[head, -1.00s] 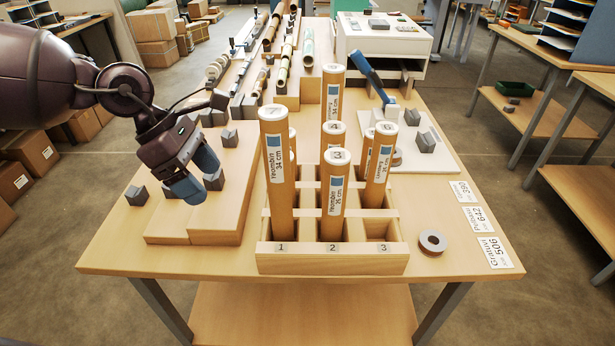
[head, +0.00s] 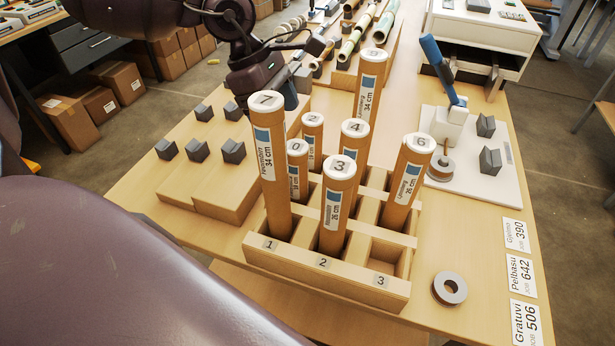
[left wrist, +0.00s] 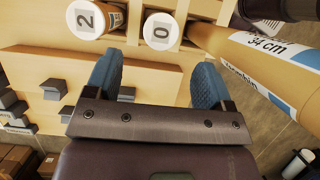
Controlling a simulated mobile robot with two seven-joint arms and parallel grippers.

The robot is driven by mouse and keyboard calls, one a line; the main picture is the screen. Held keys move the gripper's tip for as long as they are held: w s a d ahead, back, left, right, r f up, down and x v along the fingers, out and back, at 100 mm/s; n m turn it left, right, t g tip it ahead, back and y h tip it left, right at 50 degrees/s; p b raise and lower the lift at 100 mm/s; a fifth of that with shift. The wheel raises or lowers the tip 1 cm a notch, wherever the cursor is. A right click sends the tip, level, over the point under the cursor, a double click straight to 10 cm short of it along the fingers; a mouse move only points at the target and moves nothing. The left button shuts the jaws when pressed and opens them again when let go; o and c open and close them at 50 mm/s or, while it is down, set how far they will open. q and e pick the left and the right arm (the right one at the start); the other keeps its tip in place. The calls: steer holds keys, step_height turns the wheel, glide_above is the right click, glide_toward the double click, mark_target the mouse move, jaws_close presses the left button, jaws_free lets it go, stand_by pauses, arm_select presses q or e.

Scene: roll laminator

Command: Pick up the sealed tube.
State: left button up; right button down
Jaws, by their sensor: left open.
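Several brown capped tubes stand in a wooden rack (head: 262,252); which one the task means by sealed cannot be told. Tall tube 7 (head: 275,195) is front left, tube 3 (head: 332,235) front middle. My left gripper (head: 283,98) is open and empty, behind tube 7. In the left wrist view, cap 0 (left wrist: 161,31) lies ahead between the fingers (left wrist: 155,82), apart from them; tube 7 (left wrist: 252,55) passes close to the right finger.
A stepped wooden block (head: 215,185) with grey holders is left of the rack. A grey ring (head: 449,288) lies at front right. A white board (head: 505,160) carries a blue-handled lever (head: 440,75). Name cards (head: 525,322) lie along the right edge. More tubes lie at the back.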

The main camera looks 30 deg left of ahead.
arm_select(q)
steer(key=x, duration=0.3)
steer(key=shift+d+f, duration=0.15)
steer(key=shift+f, duration=0.2)
steer(key=shift+b+x, duration=0.4)
steer(key=shift+x, duration=2.85)
steer(key=c, duration=1.3)
step_height(320, 180, up, 20)
steer(key=p, duration=0.1)
glide_above(300, 159)
steer(key=w+a, duration=0.1)
steer(key=w, duration=0.1)
steer(key=shift+s, duration=0.25)
steer(key=shift+a+r, duration=0.1)
steer(key=shift+a, duration=0.05)
